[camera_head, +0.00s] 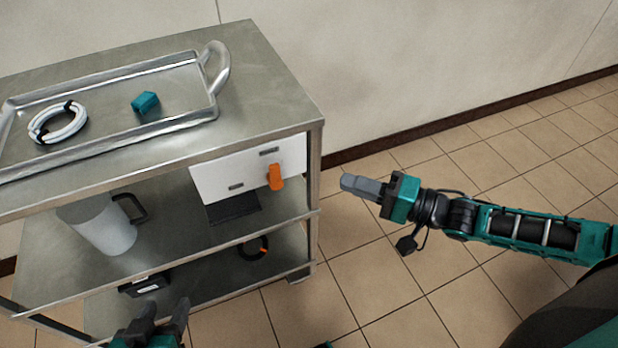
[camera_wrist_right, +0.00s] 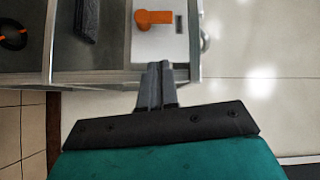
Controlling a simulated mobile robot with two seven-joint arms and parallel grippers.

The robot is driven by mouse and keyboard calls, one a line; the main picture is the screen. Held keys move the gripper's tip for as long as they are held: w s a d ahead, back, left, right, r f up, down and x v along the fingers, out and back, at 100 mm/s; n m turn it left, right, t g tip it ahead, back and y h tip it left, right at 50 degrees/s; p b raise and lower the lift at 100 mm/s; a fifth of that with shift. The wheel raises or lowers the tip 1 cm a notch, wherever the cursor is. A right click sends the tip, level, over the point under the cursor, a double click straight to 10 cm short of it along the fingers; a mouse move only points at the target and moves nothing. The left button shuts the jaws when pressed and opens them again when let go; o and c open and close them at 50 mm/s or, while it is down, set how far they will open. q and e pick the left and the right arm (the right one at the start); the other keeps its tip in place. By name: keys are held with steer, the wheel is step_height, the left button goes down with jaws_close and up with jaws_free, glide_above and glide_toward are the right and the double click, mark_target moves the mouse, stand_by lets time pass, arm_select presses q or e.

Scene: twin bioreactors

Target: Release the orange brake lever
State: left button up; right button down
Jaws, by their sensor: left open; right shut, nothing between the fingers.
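The orange brake lever (camera_head: 275,177) is mounted on a white panel (camera_head: 225,177) at the right end of the cart, under its top. The lever hangs downward in the head view. It also shows in the right wrist view (camera_wrist_right: 153,18), on the same white panel (camera_wrist_right: 158,45). My right gripper (camera_head: 345,183) is shut and empty, to the right of the lever and apart from it. Its closed fingers show in the right wrist view (camera_wrist_right: 157,68), pointing toward the cart edge. My left gripper (camera_head: 165,312) is open at the bottom of the head view, low before the cart.
The steel cart (camera_head: 265,75) carries a tray (camera_head: 150,128) with a coiled white tube (camera_head: 58,122) and a teal block (camera_head: 145,102). A grey jug (camera_head: 102,228) stands on the middle shelf. A black device (camera_head: 145,284) and a dark ring (camera_head: 253,248) are lower down. Tiled floor is free at right.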

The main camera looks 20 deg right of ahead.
steer(key=shift+s+d+r+m+g+y, duration=0.1)
steer(key=shift+d+r+m+g+y, duration=0.15)
steer(key=shift+d, duration=0.45)
steer(key=shift+d+r+m+g+y, duration=0.15)
steer(key=shift+d+m, duration=0.2)
steer(key=shift+d, duration=0.3)
steer(key=shift+a, duration=0.1)
steer(key=b, duration=0.3)
glide_toward(274, 174)
steer(key=w+a, duration=0.3)
steer(key=w, duration=0.2)
steer(key=shift+w+r, duration=0.2)
steer(key=shift+p, duration=0.35)
